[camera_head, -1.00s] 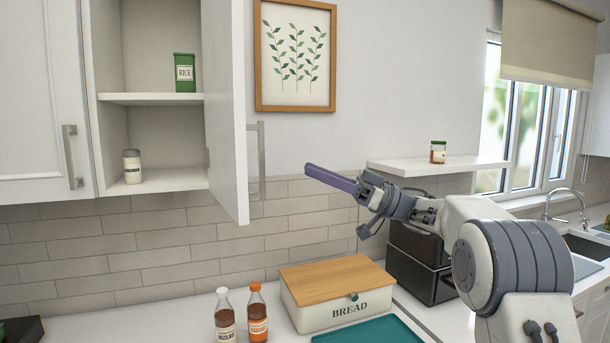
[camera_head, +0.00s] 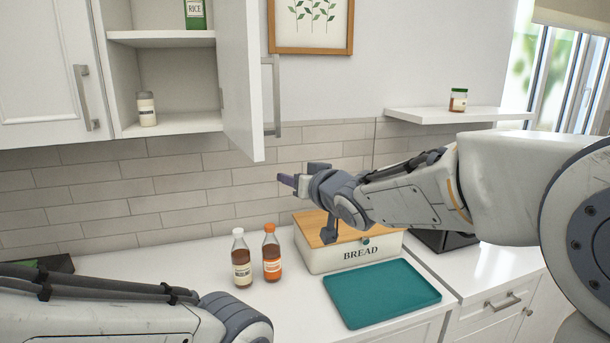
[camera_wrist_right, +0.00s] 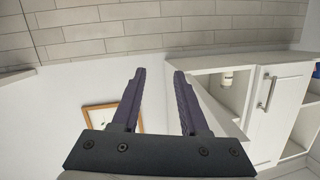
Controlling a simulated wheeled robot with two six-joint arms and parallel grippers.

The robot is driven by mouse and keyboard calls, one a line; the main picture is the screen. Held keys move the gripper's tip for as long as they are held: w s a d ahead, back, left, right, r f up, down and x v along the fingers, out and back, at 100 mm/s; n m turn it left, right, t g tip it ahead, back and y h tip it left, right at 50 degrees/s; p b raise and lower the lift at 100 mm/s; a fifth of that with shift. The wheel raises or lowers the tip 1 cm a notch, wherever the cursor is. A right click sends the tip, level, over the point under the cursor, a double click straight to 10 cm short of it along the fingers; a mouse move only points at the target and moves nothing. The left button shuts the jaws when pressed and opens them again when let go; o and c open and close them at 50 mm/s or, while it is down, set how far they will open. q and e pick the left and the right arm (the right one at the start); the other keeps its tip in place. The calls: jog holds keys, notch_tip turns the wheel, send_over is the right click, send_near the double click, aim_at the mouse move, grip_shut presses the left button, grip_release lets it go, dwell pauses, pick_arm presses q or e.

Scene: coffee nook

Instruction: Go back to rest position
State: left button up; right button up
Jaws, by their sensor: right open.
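My right arm comes in from the right in the head view. Its gripper (camera_head: 288,181) is in front of the tiled wall, above and behind the bread box as seen in the picture. The right wrist view shows its two purple fingers (camera_wrist_right: 158,75) apart with nothing between them. Part of my left arm (camera_head: 110,315) shows at the bottom left of the head view. Its gripper is outside the picture.
An open cabinet door (camera_head: 240,80) juts out left of my right gripper. Below are a bread box (camera_head: 335,262), a teal tray (camera_head: 380,292) and two syrup bottles, one brown (camera_head: 241,262), one orange (camera_head: 271,258). A shelf (camera_head: 450,114) holds a jar (camera_head: 458,99).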

jog(key=s+d+f+n+g+h, duration=0.1)
jog(key=s+f+g+h, duration=0.4)
jog(key=s+f, duration=1)
jog(key=s+d+f+n+g, duration=0.1)
jog(key=s+d+f+g, duration=0.2)
jog(key=s, duration=0.8)
jog(key=s+d+f+n+g+h+b, duration=0.1)
jog(key=s+d+f+n+g, duration=0.1)
jog(key=s+f+g, duration=0.4)
jog(key=s, duration=0.5)
jog(key=shift+s+d, duration=0.2)
jog(key=shift+d, duration=0.2)
